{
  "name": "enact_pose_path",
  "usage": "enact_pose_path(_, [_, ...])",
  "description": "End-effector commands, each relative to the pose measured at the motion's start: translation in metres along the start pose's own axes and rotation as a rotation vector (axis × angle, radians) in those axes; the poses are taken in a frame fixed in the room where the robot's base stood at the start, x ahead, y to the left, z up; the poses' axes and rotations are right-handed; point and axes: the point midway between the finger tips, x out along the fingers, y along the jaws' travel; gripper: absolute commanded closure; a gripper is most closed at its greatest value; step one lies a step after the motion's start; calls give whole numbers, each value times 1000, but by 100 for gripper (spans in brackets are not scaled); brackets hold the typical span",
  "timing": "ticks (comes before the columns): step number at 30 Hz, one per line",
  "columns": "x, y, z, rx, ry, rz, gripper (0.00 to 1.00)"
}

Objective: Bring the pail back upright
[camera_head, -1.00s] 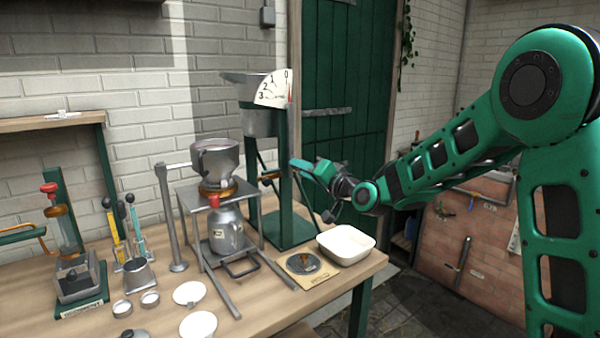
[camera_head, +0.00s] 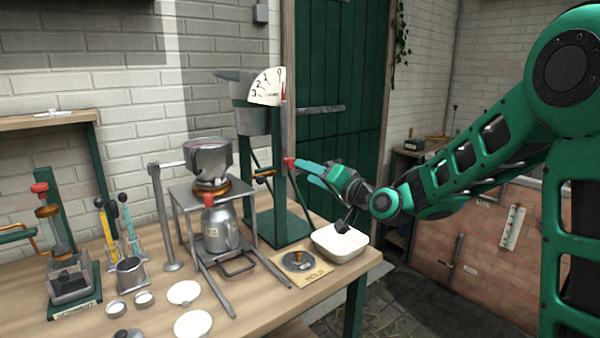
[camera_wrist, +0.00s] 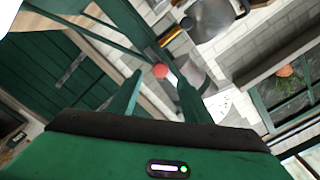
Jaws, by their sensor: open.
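The pail (camera_head: 247,119) is a grey metal bucket with a wide lip, hung in a green stand beside a white dial (camera_head: 268,87) numbered 0 to 3. The red pointer lies near 0; I cannot tell exactly how far the pail tilts. A red knob (camera_head: 289,162) shows to the right of the stand. My gripper (camera_head: 307,171) is open at the red knob, and its teal fingers point left. In the wrist view, the red knob (camera_wrist: 160,70) shows between the spread fingers, near their tips. I cannot tell whether they touch it.
A metal can (camera_head: 220,228) stands under a funnel frame left of the stand. A white tray (camera_head: 322,250) and a mold plate (camera_head: 290,278) lie at the table's right end. White discs (camera_head: 185,292) and small tools are at the left. A green door (camera_head: 335,110) is behind.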

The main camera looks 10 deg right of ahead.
Motion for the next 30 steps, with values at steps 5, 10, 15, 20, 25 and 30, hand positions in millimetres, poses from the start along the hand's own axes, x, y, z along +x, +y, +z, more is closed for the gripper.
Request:
enact_pose_path(5, [-28,2,-1,1,1,4,55])
enact_pose_path(10, [-40,2,0,1,-1,2,55])
enact_pose_path(15, [-42,1,0,1,0,1,55])
enact_pose_path(20, [-41,1,0,1,-1,1,55])
enact_pose_path(25, [-51,11,4,-44,-42,49,55])
enact_pose_path(30, [-96,54,16,-171,-191,241,55])
